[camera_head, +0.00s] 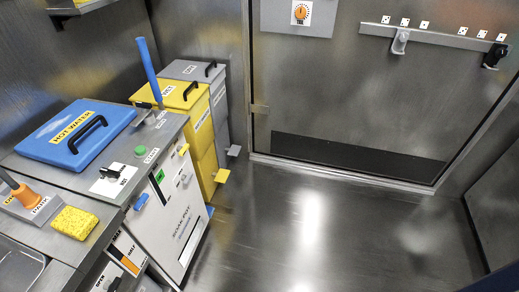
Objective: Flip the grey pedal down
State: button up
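The grey pedal (234,151) is a small flat tab low at the front of the grey bin (219,107). It sticks out to the right over the floor and looks roughly level. The grey bin stands at the back of the row, with a black handle on its lid; the lid looks shut. My gripper is not in view, so its state does not show.
A yellow bin (201,140) with a yellow pedal (222,176) stands in front of the grey one. A steel cabinet (178,228) with a blue hot-water lid (77,134) is nearer. A blue lever (149,72) rises beside the bins. The floor (330,235) is clear to the right.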

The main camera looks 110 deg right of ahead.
aim_at(235, 150)
jog(key=z, duration=3.4)
jog(key=u, duration=0.75)
jog(key=i+l+u, duration=0.15)
jog(key=l+u, duration=1.3)
jog(key=k+l, duration=0.1)
jog(key=l, duration=0.45)
jog(key=l+u, duration=0.1)
jog(key=l, duration=0.45)
jog(key=k+l+u, duration=0.1)
jog(key=l, duration=0.4)
jog(key=k, duration=0.05)
